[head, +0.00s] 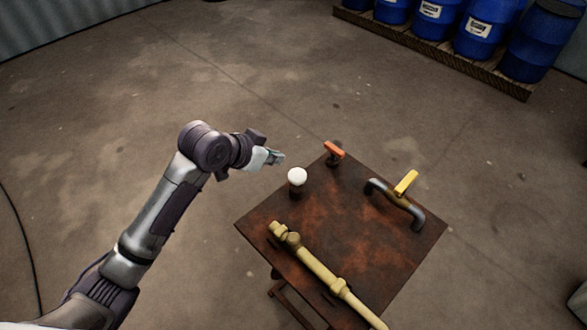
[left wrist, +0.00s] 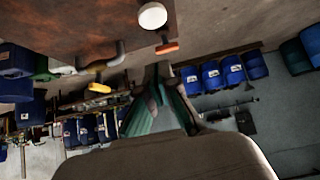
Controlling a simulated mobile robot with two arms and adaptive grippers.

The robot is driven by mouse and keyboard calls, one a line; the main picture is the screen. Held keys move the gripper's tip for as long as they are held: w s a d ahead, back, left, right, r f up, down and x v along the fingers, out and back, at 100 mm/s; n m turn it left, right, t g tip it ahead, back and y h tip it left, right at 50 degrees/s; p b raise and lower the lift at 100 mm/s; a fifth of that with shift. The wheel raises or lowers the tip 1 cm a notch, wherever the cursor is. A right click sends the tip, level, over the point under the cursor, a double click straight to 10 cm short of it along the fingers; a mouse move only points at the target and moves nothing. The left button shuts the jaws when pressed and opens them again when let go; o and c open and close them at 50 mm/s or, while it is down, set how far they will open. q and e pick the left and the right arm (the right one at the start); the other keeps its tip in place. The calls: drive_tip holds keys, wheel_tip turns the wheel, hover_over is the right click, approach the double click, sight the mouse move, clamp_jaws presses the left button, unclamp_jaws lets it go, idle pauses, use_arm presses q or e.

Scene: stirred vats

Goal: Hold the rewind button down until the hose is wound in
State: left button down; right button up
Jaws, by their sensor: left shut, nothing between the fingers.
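A white round-topped knob (head: 297,176) stands on a dark stub near the far left edge of a rusty table (head: 330,215). It also shows at the top of the left wrist view (left wrist: 152,15). I cannot tell whether it is the rewind button; no hose reel is plain to see. My left gripper (head: 276,157) is shut and empty, just left of the knob and beyond it, apart from it. Its fingers show closed together in the left wrist view (left wrist: 160,72). My right gripper is not in view.
The table also bears an orange-handled part (head: 334,150), a grey bent pipe (head: 400,205) with a yellow lever (head: 406,183), and a tan pipe (head: 318,272). Blue drums (head: 480,30) stand on a pallet at top right. A thin dark line (head: 22,225) curves over the open floor at left.

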use_arm(q)
drive_tip(key=p, duration=0.2)
hover_over(300, 171)
drive_tip(key=s+a, duration=0.2)
wheel_tip(300, 171, down, 6)
drive_tip(key=shift+d+r, duration=0.1)
drive_tip(key=shift+d, duration=0.05)
wheel_tip(300, 171, down, 3)
drive_tip(key=shift+r, duration=0.15)
drive_tip(key=shift+f, duration=0.85)
drive_tip(key=shift+f, duration=0.1)
